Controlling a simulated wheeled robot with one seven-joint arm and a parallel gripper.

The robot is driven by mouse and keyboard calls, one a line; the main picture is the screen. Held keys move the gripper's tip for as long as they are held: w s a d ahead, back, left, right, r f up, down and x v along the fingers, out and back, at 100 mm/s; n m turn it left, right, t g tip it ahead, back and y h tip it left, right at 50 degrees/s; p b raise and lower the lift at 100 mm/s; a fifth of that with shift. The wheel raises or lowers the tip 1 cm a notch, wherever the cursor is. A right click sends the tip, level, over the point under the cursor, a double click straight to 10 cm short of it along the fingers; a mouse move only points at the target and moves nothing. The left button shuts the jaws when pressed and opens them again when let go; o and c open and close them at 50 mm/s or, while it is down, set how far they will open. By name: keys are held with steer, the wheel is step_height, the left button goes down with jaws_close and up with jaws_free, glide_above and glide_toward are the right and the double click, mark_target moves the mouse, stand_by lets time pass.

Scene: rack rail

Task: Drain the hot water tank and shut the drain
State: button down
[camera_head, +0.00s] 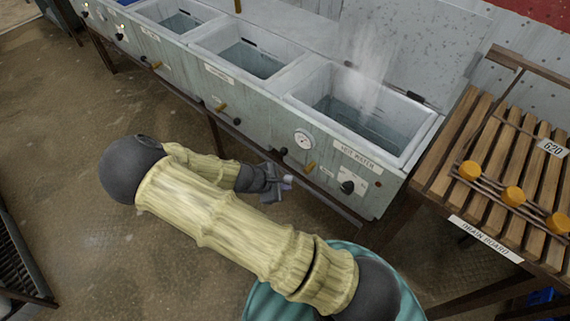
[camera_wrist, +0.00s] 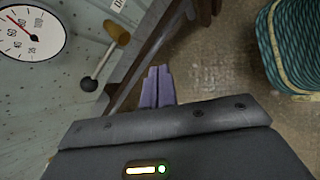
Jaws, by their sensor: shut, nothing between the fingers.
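The hot water tank (camera_head: 320,128) is the right-hand basin of a grey metal trough in the head view. Steam (camera_head: 368,65) rises from the water (camera_head: 355,122) in it. On its front are a round dial gauge (camera_head: 304,140), a lever with an orange-yellow handle (camera_head: 309,168) and a black knob (camera_head: 347,187). In the wrist view the gauge (camera_wrist: 30,32) is at upper left, and the lever's handle (camera_wrist: 117,32) slants up from a dark ball (camera_wrist: 89,84). My gripper (camera_head: 287,183) is shut and empty, just in front of the tank; its purple fingertips (camera_wrist: 157,72) are apart from the lever.
Two more water-filled basins (camera_head: 250,60) (camera_head: 180,22) stand to the left, with similar handles below. A slatted wooden drain board (camera_head: 470,185) with orange knobs adjoins at right. A teal ribbed container (camera_wrist: 297,45) stands on the floor. Open floor (camera_head: 70,150) lies at left.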

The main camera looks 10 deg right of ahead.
mark_target(292, 158)
steer(key=w+a+f+n+t+h+b, duration=0.1)
steer(key=w+a+n+t, duration=0.3)
steer(key=n, duration=0.4)
steer(key=shift+w+a+f+t+h, duration=0.25)
steer(key=shift+w+f+t+h, duration=0.05)
steer(key=shift+w+f+t, duration=0.45)
steer(key=shift+w, duration=0.1)
steer(key=w+d+f+b, duration=0.1)
steer(key=w+d, duration=0.4)
steer(key=d, duration=0.2)
steer(key=shift+w+d, duration=0.25)
steer(key=shift+d, duration=0.05)
steer(key=shift+w+a+f, duration=0.1)
steer(key=shift+w, duration=0.05)
